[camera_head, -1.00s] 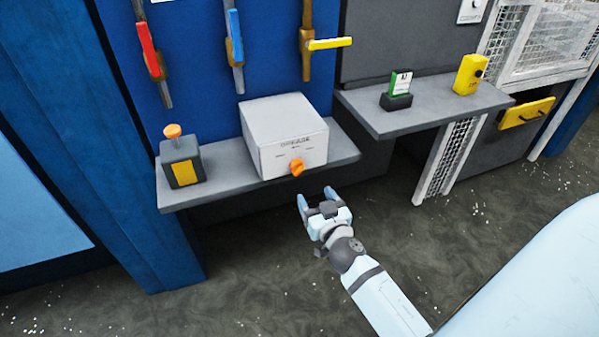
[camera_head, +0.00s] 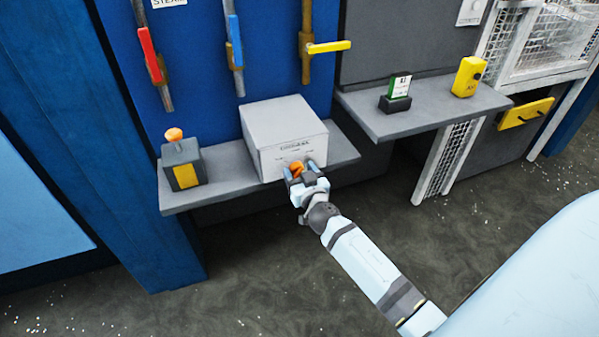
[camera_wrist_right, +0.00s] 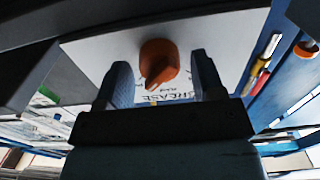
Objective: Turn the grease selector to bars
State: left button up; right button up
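The grease selector is a light grey box (camera_head: 285,125) on the left grey shelf, with an orange knob (camera_head: 297,167) on its front face. In the right wrist view the knob (camera_wrist_right: 158,62) stands between the two fingers, with gaps on both sides. The printed word on the box face is partly hidden, and the small position marks are too small to read. My right gripper (camera_head: 304,172) is open at the box front, its fingers on either side of the knob; the same gripper shows in the right wrist view (camera_wrist_right: 157,85). My left gripper is not in view.
A dark box with an orange button (camera_head: 173,134) stands left on the same shelf (camera_head: 222,170). Red (camera_head: 148,52), blue (camera_head: 235,38) and yellow (camera_head: 329,45) valve handles are on the blue wall above. The right shelf (camera_head: 430,110) holds a green-and-white item (camera_head: 399,87) and a yellow device (camera_head: 468,77).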

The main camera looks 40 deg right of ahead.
jog(key=c, duration=0.7)
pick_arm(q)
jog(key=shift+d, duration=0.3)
pick_arm(e)
jog(key=shift+c, duration=0.3)
